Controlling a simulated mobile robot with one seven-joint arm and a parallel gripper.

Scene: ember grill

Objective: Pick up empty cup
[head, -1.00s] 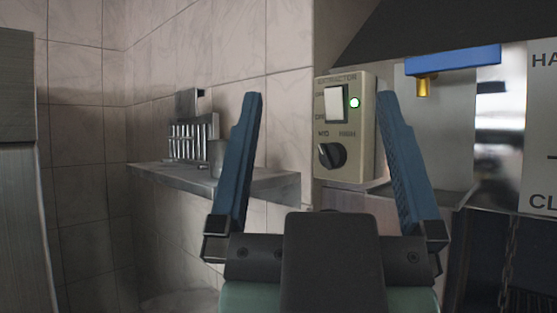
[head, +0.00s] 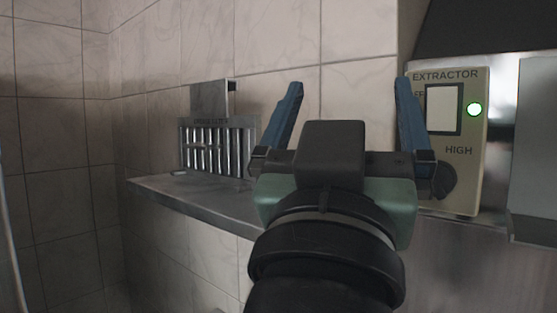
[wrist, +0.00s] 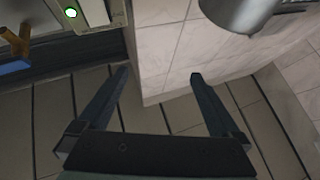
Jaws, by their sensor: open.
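My gripper (head: 349,84) is open, its two blue fingers apart with nothing between them. It also shows in the wrist view (wrist: 158,74), with wall and floor tiles beyond the fingers. In the head view no cup is clearly seen; my gripper hides part of the shelf (head: 165,194).
A slotted metal rack (head: 218,150) stands on the shelf against the tiled wall, left of my gripper. The extractor switch panel (head: 476,150), with a lit green light, is close to the right of my gripper. A blue-and-brass fitting (wrist: 16,66) shows at the wrist view's left.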

